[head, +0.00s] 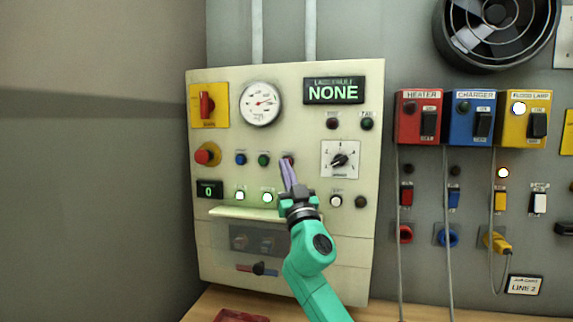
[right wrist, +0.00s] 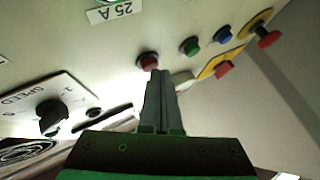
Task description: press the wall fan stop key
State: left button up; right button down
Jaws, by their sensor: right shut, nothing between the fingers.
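A cream control panel (head: 225,80) on the wall carries a row of a blue button (head: 240,159), a green button (head: 264,160) and a red button (head: 291,157). No label naming a fan stop key is readable. My right gripper (head: 287,165) is shut and empty, with its fingertips at the red button and partly covering it. In the right wrist view the fingertips (right wrist: 159,74) are at the edge of the red button (right wrist: 148,61). I cannot tell whether they touch it. The green button (right wrist: 189,46) is just beside. My left gripper is not in view.
A red mushroom knob (head: 205,155) is left of the row. A speed dial (head: 340,160) is to the right. A black wall fan (head: 497,28) is at top right. Heater (head: 420,117), charger (head: 474,117) and flood lamp (head: 525,117) boxes with hanging cables are right of the panel.

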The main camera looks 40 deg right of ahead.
dwell(0.4)
jog(key=shift+s+a, duration=0.4)
jog(key=shift+a, duration=0.2)
jog(key=s+a, duration=0.1)
jog(key=a, duration=0.1)
jog(key=s+a+p, duration=0.1)
jog(key=s+a, duration=0.1)
jog(key=shift+a, duration=0.1)
jog(key=shift+w+f, duration=0.1)
dwell(0.9)
